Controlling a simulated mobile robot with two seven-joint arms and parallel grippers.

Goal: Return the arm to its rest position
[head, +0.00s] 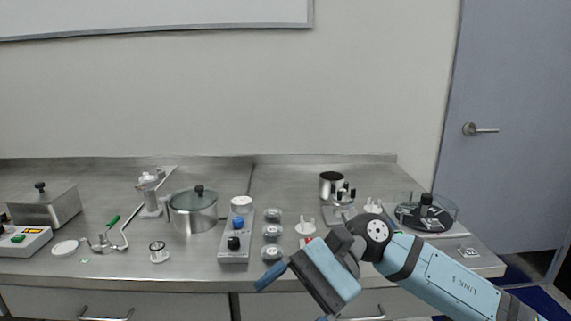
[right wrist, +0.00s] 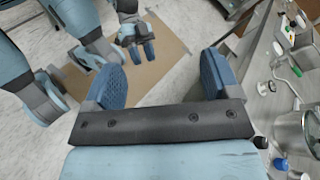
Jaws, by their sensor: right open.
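My right arm comes into the head view from the lower right. Its gripper (head: 292,303) hangs at the front edge of the steel counter (head: 130,262), in front of the drawers. In the right wrist view the two blue fingers of this gripper (right wrist: 165,80) stand wide apart with nothing between them. My left gripper (right wrist: 142,52) shows in the right wrist view, away from the counter. Its two blue fingertips are small there, and I cannot tell if they are open or shut. The left arm is not in the head view.
A control box with knobs (head: 237,240), a lidded pot (head: 193,212), a steel cup (head: 331,184) and a round dark-based device (head: 424,214) stand on the counter. Small parts lie near the right gripper. A brown board (right wrist: 150,70) lies on the floor.

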